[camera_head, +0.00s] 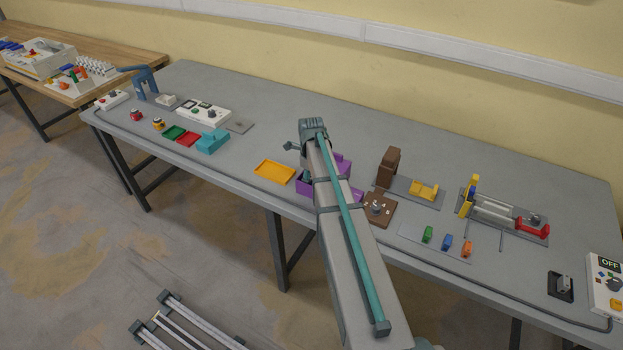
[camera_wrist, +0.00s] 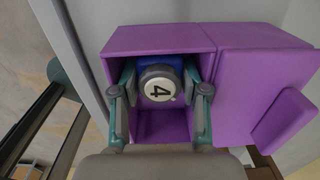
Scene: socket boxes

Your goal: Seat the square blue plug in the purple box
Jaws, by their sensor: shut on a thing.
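The purple box (camera_wrist: 160,38) is open towards the wrist camera. A wide purple panel (camera_wrist: 240,65) with a raised bar, perhaps its opened lid, lies at its right. My gripper (camera_wrist: 160,78) has its two fingers inside the opening, shut on the blue plug (camera_wrist: 148,62). The plug has a round grey and white end marked 4 facing the camera. Its inner end and the socket are hidden, so I cannot tell how deep it sits. In the head view the purple box (camera_head: 305,186) is partly covered by my arm, and the plug is hidden.
A yellow tray (camera_head: 274,172) lies left of the box. A brown block (camera_head: 379,208) with a metal fitting stands close at its right. A tall brown block (camera_head: 388,167) and a yellow part (camera_head: 424,190) stand farther right. Grey table is bare behind the box.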

